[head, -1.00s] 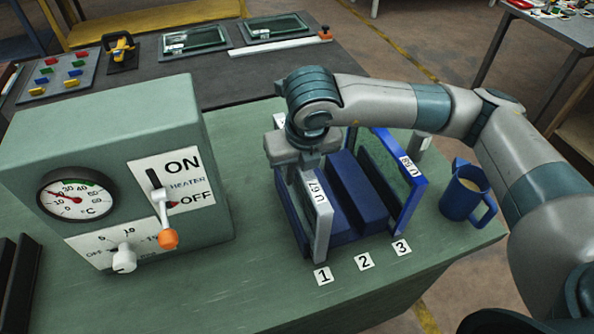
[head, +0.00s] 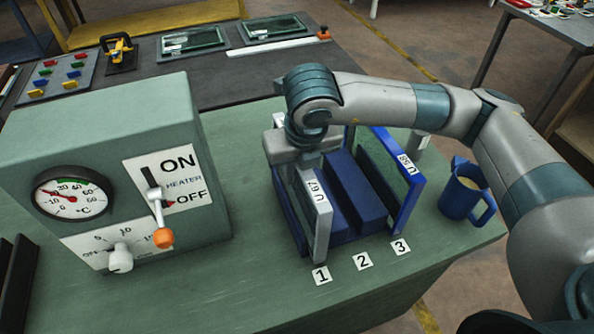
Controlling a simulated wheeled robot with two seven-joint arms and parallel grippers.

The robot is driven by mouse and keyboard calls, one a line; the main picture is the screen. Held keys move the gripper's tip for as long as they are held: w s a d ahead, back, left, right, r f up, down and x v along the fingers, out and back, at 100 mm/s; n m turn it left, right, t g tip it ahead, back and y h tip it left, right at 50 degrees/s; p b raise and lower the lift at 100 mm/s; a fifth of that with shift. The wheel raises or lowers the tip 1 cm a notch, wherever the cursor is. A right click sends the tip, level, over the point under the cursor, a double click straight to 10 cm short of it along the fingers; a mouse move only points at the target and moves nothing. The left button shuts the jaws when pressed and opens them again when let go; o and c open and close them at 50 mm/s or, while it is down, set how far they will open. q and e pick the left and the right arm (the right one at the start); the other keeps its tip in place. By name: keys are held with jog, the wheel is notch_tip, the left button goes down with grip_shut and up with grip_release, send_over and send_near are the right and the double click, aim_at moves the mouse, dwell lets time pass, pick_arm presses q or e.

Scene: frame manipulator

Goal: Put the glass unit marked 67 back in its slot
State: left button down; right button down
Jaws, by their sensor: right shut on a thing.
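The glass unit marked U 67 (head: 319,222) has a pale frame and stands upright in the blue rack (head: 343,234), at the slot by label 1 (head: 321,275). My right gripper (head: 304,160) is shut on the top of this unit, reaching down from above. Its fingers are partly hidden by its own wrist. A blue-framed unit marked U 58 (head: 408,190) stands at the slot by label 3 (head: 400,247). The slot by label 2 (head: 363,262) holds no unit. I cannot tell whether U 67 is fully seated. My left gripper is not in view.
A green heater box (head: 110,170) with a dial and an orange-tipped lever stands left of the rack. A blue mug (head: 461,196) stands to the right, near the bench edge. Two glass panels in trays (head: 193,42) lie on the dark bench behind.

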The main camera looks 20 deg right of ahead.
jog(key=shift+s+d+f+b, duration=0.1)
jog(key=shift+d+f+b, duration=0.05)
jog(key=shift+f+b, duration=0.2)
